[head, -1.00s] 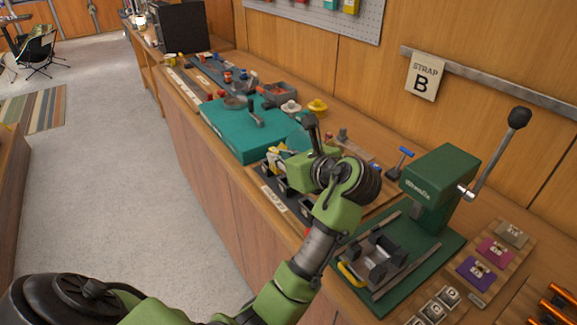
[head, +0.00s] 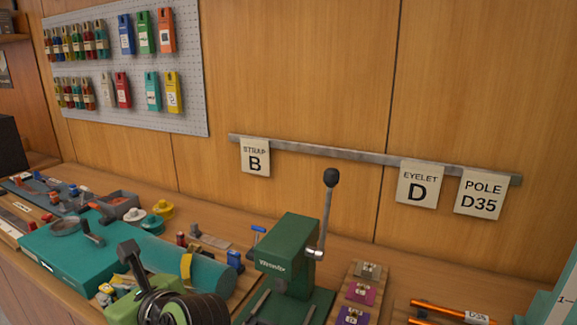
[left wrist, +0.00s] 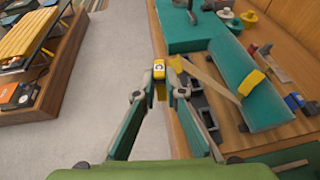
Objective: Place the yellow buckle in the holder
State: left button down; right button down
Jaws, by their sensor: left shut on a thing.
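My left gripper (left wrist: 160,88) is shut on the yellow buckle (left wrist: 159,69), which shows at its fingertips in the left wrist view with a pale face and a dark mark. In that view the buckle appears over the bench's front edge. Dark open-topped holder slots (left wrist: 209,117) lie on the bench to the right of the fingers, apart from the buckle; I cannot tell which is the holder meant. In the head view the left gripper (head: 128,285) is at the bottom left, before the teal roll, its fingertips partly hidden. My right gripper is not in view.
A teal roll (head: 205,272) with a yellow band (head: 186,265) lies behind the gripper. A teal case (head: 50,250) is to the left. A green lever press (head: 288,255) stands to the right. Signs (head: 417,185) hang on the wall.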

pick_arm(q)
jog(key=s+d+f+m+t+h, duration=0.2)
jog(key=d+f+m, duration=0.1)
jog(key=d, duration=0.3)
jog(key=s+d+f+m+t+h, duration=0.3)
jog(key=d+f, duration=0.2)
jog(key=d, duration=0.2)
jog(key=shift+s+d+f, duration=0.3)
jog(key=shift+s+f, duration=0.05)
jog(key=shift+a, duration=0.1)
